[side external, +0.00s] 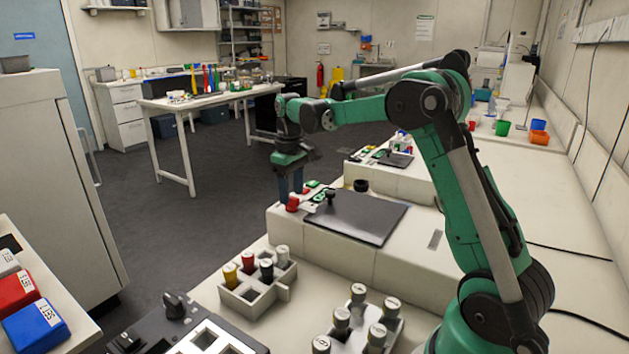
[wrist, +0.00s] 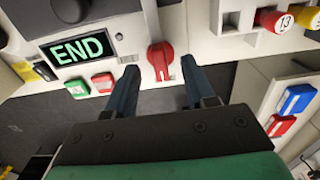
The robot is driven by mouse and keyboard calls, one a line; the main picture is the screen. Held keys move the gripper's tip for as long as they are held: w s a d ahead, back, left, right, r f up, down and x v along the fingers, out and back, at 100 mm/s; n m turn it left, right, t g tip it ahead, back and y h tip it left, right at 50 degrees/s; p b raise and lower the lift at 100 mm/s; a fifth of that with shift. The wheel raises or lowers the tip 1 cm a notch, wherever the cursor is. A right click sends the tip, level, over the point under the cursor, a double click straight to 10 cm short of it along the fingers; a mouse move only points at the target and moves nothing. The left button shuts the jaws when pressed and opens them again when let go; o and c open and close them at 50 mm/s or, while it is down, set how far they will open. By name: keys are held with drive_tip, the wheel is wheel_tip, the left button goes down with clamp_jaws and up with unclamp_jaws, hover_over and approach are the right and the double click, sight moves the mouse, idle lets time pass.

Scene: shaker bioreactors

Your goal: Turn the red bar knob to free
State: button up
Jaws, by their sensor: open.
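The red bar knob (wrist: 160,56) sits on the front edge of the pale shaker unit, its bar running roughly up and down in the wrist view. It also shows in the side external view (side external: 292,204), at the unit's left end. My gripper (wrist: 160,68) is open, with one blue finger on each side of the knob in the wrist view. In the side external view my gripper (side external: 290,190) points down just above the knob. I cannot tell whether the fingertips touch it. Nothing is held.
Beside the knob are a lit END display (wrist: 77,50), a green button (wrist: 77,88) and a red button (wrist: 103,82). A dark flat plate (side external: 355,217) covers the unit's top. A rack of capped vials (side external: 258,285) stands in front. Open floor lies left.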

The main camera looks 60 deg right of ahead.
drive_tip(key=shift+f, duration=0.6)
clamp_jaws()
drive_tip(key=shift+m, duration=0.4)
drive_tip(key=m, duration=1.3)
drive_tip(key=shift+m, duration=2)
